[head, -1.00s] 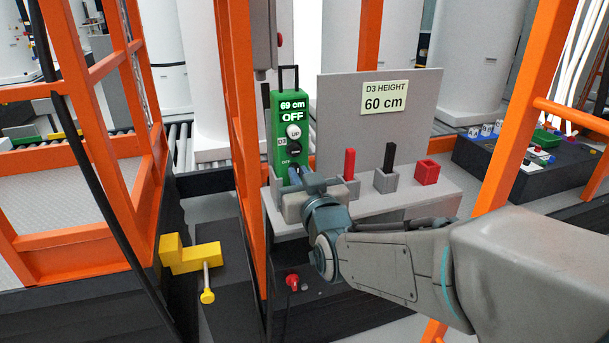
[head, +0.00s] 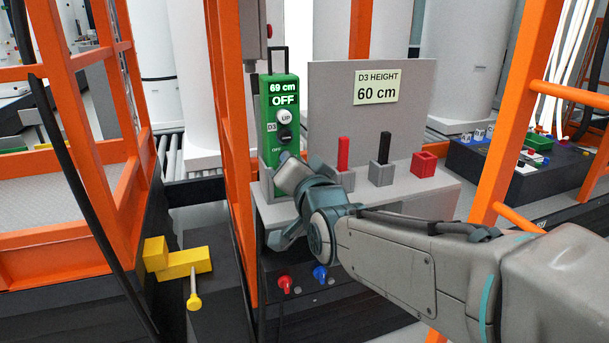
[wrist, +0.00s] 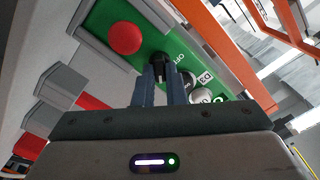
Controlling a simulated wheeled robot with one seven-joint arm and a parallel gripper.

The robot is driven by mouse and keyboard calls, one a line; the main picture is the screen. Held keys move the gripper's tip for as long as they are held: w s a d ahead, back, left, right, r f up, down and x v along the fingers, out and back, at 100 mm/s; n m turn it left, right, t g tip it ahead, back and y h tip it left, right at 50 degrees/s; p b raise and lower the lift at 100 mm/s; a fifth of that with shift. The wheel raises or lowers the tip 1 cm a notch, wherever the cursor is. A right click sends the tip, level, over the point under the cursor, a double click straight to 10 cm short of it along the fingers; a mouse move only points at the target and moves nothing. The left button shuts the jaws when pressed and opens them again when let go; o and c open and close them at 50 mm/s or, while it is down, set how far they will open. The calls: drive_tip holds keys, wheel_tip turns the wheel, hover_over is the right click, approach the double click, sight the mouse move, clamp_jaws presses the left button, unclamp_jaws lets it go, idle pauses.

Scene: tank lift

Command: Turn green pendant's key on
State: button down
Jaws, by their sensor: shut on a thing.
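The green pendant (head: 271,108) stands upright in a grey holder at the left end of the grey shelf. Its display reads "69 cm" and "OFF". Below are a white UP button (head: 285,117) and a black button (head: 285,134). My gripper (head: 284,160) is at the pendant's lower face and hides the key in the head view. In the wrist view, my gripper's fingers (wrist: 165,84) are closed on a small black key (wrist: 159,62) beside the "OFF" mark. A red button (wrist: 125,38) is on the same green face (wrist: 104,18).
A "D3 HEIGHT 60 cm" sign (head: 376,87) is behind. Orange posts (head: 228,100) flank the station. A yellow block (head: 182,261) lies lower left.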

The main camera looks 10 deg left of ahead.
drive_tip(key=m+b, duration=0.6)
drive_tip(key=shift+f, duration=0.35)
drive_tip(key=m+b, duration=0.3)
drive_tip(key=shift+r+b, duration=0.15)
drive_tip(key=shift+b, duration=0.15)
drive_tip(key=shift+m, duration=0.4)
drive_tip(key=shift+r, duration=0.1)
drive_tip(key=c, duration=1.5)
unclamp_jaws()
